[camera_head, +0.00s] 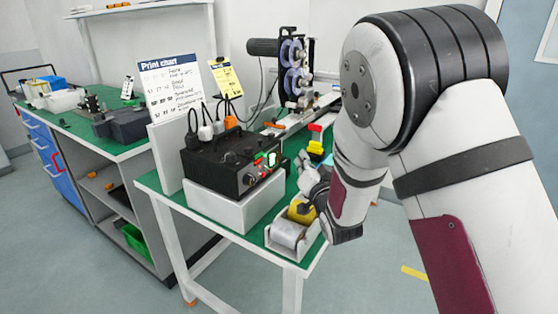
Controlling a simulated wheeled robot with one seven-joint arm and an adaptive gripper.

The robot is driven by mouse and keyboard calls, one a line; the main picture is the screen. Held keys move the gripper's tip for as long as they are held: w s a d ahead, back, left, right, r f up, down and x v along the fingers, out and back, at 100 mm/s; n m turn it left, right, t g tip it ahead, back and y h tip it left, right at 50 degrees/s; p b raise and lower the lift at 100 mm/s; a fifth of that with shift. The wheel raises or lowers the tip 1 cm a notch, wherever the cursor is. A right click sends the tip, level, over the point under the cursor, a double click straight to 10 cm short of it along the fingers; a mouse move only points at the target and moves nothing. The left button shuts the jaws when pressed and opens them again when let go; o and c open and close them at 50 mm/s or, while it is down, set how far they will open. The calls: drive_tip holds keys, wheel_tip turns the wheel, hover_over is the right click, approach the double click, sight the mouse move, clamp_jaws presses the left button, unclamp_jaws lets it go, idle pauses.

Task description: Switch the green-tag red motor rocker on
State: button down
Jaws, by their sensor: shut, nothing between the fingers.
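A black control box (232,160) sits on a white block on the green-topped table. Its right-hand face carries dark knobs and a small bright green tag or light (272,159). A small red patch beside that green appears to be the motor rocker; its position is too small to read. My gripper (306,172) is to the right of the box, near that face, with its fingers together and nothing held. I cannot tell whether the fingertips touch the face. My wrist and arm hide part of the table to the right.
A print chart (170,85) and a yellow card (226,78) stand behind the box. Plugs and cables rise from its top. A silver and yellow roller unit (290,234) lies below my gripper. A reel machine (295,70) stands behind. Floor is open at front right.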

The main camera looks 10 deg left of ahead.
sight(278, 156)
drive_tip(key=shift+w+a+f+b, duration=0.1)
drive_tip(key=shift+w+a+b, duration=0.1)
drive_tip(key=shift+a, duration=0.4)
drive_tip(key=shift+w+a+f+b, duration=0.1)
drive_tip(key=shift+w+a+b, duration=0.15)
drive_tip(key=shift+a, duration=0.3)
drive_tip(key=shift+w+a+f+b, duration=0.1)
drive_tip(key=shift+w+a+b, duration=0.1)
drive_tip(key=shift+a, duration=0.4)
drive_tip(key=shift+w+a+b, duration=0.1)
drive_tip(key=shift+a+b, duration=0.25)
drive_tip(key=shift+b, duration=0.05)
drive_tip(key=shift+w+a+f, duration=0.1)
drive_tip(key=shift+a, duration=0.2)
idle(0.7)
drive_tip(key=shift+d+b, duration=0.1)
drive_tip(key=shift+b, duration=0.2)
drive_tip(key=shift+s+d, duration=0.25)
drive_tip(key=shift+d, duration=0.35)
drive_tip(key=shift+d, duration=0.1)
